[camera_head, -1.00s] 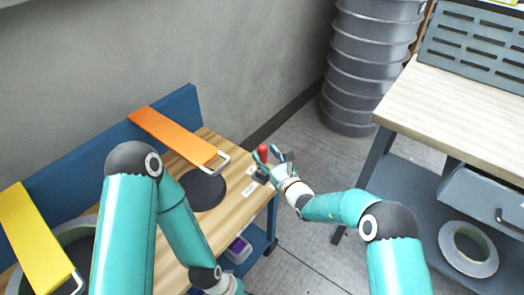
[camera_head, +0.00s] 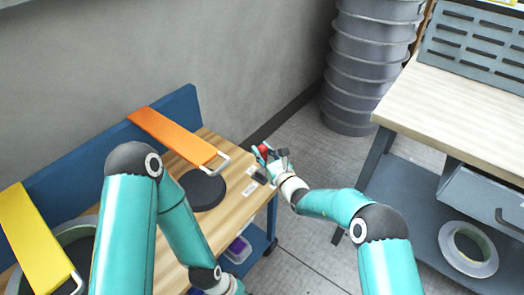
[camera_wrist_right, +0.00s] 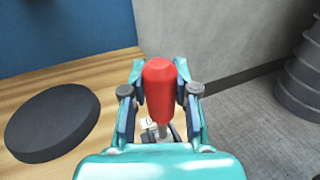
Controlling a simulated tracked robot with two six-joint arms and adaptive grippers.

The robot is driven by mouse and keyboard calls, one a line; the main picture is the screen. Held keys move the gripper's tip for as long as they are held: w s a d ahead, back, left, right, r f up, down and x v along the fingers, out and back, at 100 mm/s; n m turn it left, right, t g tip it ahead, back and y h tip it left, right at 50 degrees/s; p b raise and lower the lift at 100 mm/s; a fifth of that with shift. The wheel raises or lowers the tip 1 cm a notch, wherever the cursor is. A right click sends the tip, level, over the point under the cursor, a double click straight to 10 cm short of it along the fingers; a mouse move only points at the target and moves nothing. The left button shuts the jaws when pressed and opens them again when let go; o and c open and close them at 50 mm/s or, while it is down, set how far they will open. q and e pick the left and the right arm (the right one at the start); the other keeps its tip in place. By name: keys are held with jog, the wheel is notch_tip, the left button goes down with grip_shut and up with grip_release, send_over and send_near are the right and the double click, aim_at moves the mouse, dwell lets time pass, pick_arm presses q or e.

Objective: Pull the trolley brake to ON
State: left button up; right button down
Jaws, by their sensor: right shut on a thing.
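The trolley (camera_head: 232,214) has a wooden top and a blue back panel. Its brake lever has a red knob (camera_head: 264,151) at the right edge of the top. My right gripper (camera_head: 270,158) is at that edge, shut on the red knob. In the right wrist view the red knob (camera_wrist_right: 160,85) stands between the two fingers (camera_wrist_right: 160,100), with a metal stem below it. A small label lies on the top beside the lever; its words are too small to read. My left arm comes down over the trolley, and its gripper is outside the picture.
A black disc (camera_head: 203,190) lies on the trolley top left of the lever. An orange strap (camera_head: 178,136) and a yellow strap (camera_head: 35,240) hang over the back panel. A workbench (camera_head: 460,115) stands at the right, with ribbed grey ducting (camera_head: 370,60) behind. Floor between is clear.

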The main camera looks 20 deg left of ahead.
jog(key=s+d+f+m+t+y+b, duration=0.2)
jog(key=d+m+t+b, duration=0.2)
jog(key=b, duration=0.9)
jog(key=shift+d+t+y, duration=0.4)
jog(key=shift+d+t, duration=0.5)
jog(key=shift+d, duration=0.05)
jog(key=shift+s+f, duration=0.1)
jog(key=c, duration=0.9)
grip_release()
jog(key=shift+o, duration=0.2)
jog(key=shift+s, duration=0.1)
jog(key=v, duration=1.2)
jog(key=shift+f, duration=0.15)
